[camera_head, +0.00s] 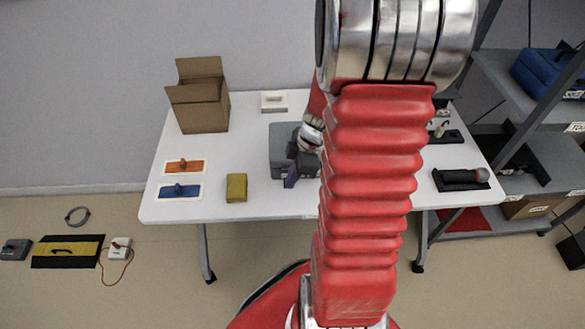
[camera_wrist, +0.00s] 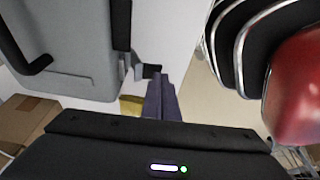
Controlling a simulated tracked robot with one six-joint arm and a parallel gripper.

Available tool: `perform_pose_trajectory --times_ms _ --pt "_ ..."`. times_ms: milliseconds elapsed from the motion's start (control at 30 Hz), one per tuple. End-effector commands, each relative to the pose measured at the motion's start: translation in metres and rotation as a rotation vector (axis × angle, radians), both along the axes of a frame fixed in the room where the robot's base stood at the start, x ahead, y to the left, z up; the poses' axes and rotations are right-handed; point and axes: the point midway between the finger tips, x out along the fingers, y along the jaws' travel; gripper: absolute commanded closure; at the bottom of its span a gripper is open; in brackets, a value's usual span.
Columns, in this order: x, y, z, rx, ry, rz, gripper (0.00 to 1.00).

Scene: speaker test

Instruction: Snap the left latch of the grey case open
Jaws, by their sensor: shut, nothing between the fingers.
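The grey case (camera_head: 281,140) lies on the white table, its right part hidden behind my arm. In the wrist view the case (camera_wrist: 75,75) fills the upper left, with a black handle-like bar (camera_wrist: 20,48) at its left. A small grey and black piece (camera_wrist: 148,70) sticks out at the case's edge; it may be a latch, but I cannot tell which one or whether it is open. My gripper (camera_head: 290,182) is at the case's front edge. Its purple fingers are shut and empty in the wrist view (camera_wrist: 160,92), just below that small piece; contact is unclear.
A yellow block (camera_head: 236,187) lies left of the case on the table (camera_head: 260,206). Orange (camera_head: 184,167) and blue (camera_head: 180,191) items lie further left, and an open cardboard box (camera_head: 202,108) stands behind them. A black item (camera_head: 460,179) lies at the right.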

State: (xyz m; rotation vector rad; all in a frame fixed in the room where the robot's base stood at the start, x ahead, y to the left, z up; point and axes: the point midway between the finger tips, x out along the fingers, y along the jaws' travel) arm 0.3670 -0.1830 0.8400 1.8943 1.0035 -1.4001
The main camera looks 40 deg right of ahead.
Motion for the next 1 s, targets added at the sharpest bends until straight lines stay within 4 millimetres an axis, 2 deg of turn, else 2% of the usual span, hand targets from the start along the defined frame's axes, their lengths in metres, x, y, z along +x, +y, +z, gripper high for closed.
perform_pose_trajectory --times_ms 333,1000 --pt "0.004 0.007 -0.001 0.000 0.001 0.017 1.00" --pt "0.017 0.000 0.003 0.001 0.001 0.020 1.00"
